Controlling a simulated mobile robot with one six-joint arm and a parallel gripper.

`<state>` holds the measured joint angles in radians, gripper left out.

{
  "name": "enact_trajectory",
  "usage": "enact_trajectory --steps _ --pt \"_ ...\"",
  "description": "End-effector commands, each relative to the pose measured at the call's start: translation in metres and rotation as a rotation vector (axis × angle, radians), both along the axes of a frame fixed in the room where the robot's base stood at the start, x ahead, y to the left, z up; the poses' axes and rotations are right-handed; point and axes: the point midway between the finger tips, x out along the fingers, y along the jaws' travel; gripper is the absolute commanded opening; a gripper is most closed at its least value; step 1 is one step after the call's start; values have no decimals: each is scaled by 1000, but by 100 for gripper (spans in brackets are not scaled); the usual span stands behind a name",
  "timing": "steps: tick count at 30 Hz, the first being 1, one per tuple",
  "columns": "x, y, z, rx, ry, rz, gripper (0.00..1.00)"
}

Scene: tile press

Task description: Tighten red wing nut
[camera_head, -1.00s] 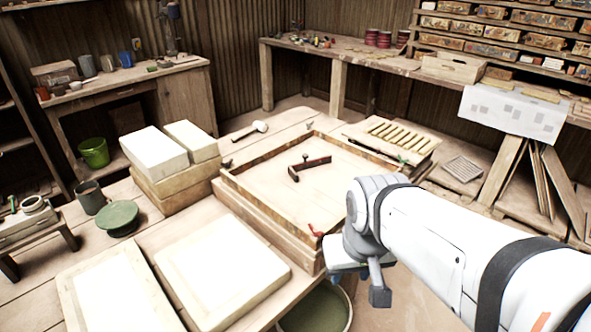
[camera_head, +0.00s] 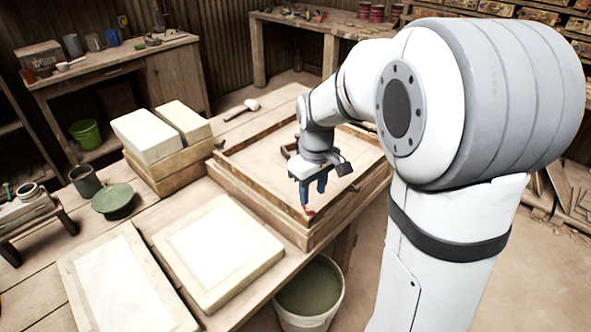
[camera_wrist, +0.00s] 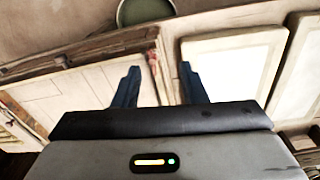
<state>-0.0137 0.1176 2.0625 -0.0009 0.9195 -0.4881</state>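The red wing nut (camera_head: 309,211) sits at the near corner of the wooden press frame (camera_head: 262,203). In the wrist view the small red wing nut (camera_wrist: 152,58) shows at the frame's corner, in the gap between my fingers and closer to the left one. My gripper (camera_head: 313,192) points down just above that corner, with one blue finger very near the wing nut. In the wrist view my gripper (camera_wrist: 160,68) has its two fingers well apart, with nothing held. I cannot tell whether a finger touches the wing nut.
Two pale slabs (camera_head: 218,247) lie left of the press, with stacked blocks (camera_head: 150,135) behind them. A dark wing nut (camera_head: 219,145) stands at the frame's left corner. A bucket (camera_head: 336,309) stands on the floor below the table edge. A mallet (camera_head: 249,104) lies behind the press.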

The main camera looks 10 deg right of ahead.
Motion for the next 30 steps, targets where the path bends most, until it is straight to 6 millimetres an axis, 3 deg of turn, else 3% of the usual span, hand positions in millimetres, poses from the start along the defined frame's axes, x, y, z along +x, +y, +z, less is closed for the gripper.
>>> enact_trajectory --steps 3,8,21,30 --pt "24 0 -12 -1 28 67 38" --pt "38 0 -22 -2 43 111 38" --pt "38 -1 -83 -2 46 115 38" --pt "39 -1 -100 -2 41 114 38"
